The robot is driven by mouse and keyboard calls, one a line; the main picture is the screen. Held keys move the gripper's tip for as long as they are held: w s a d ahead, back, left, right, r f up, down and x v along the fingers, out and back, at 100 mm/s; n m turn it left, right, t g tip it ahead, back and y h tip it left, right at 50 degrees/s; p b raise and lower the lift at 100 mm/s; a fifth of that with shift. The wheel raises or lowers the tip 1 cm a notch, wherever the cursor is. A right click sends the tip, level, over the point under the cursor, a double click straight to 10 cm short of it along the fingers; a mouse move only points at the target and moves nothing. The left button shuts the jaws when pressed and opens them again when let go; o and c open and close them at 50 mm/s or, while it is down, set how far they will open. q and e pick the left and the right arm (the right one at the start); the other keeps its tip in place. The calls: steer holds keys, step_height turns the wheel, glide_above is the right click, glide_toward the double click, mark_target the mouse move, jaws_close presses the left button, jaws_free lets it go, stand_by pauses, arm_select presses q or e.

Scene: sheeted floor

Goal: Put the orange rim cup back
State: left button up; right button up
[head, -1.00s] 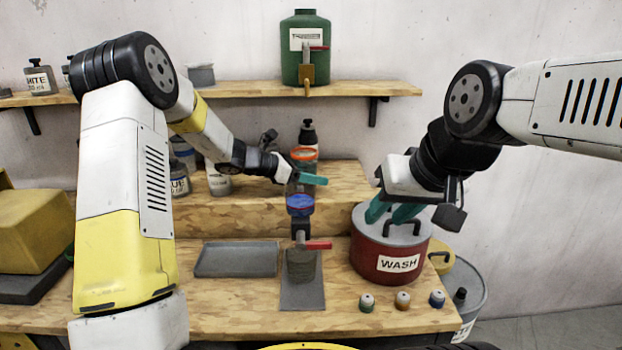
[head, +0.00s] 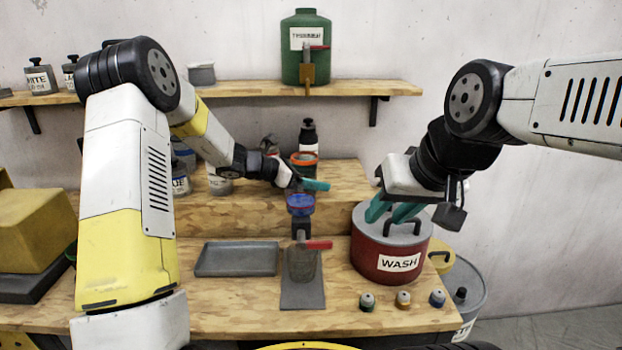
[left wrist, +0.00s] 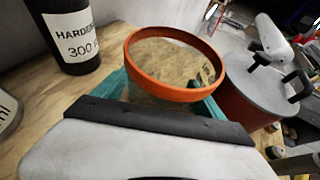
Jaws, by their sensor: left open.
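The orange rim cup (head: 304,157) stands at the upper wooden step, in front of the dark hardener bottle. In the left wrist view its orange rim (left wrist: 178,91) is large, and wood shows inside the rim. My left gripper (head: 308,185) is open, with its teal fingers on either side of the cup, below the rim. Whether the fingers touch the cup is hidden, as is its base. My right gripper (head: 391,211) is over the grey lid of the red WASH bin, its teal fingers apart, close to the lid handle.
The hardener bottle (head: 308,135) stands just behind the cup. A blue-rimmed cup (head: 300,204) is in front of and below it. A grey tray (head: 237,259), the red WASH bin (head: 372,258) and several small pots occupy the lower bench. Cans (head: 219,182) stand left of my left gripper.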

arm_select(q)
steer(key=v, duration=1)
steer(key=shift+s+a+r, duration=0.1)
steer(key=shift+a+r, duration=0.1)
steer(key=shift+a, duration=0.1)
steer(key=shift+s+a+r, duration=0.3)
steer(key=shift+s+a, duration=0.05)
steer(key=shift+a, duration=0.1)
steer(key=s+a+r+m+g+y, duration=0.1)
steer(key=s+r+m+y, duration=0.25)
steer(key=s+m, duration=0.6)
steer(key=s+a+r+m+y, duration=0.1)
steer(key=s+r+m+y, duration=0.4)
steer(key=s, duration=0.8)
steer(key=s+a+f+m+t+y, duration=0.1)
steer(key=s+a+m+t, duration=0.1)
steer(key=s+a+m, duration=0.3)
steer(key=shift+s+a+f+m+y, duration=0.15)
steer(key=shift+s+a+m+y, duration=0.2)
steer(key=shift+s+m, duration=1.55)
steer(key=shift+s, duration=0.1)
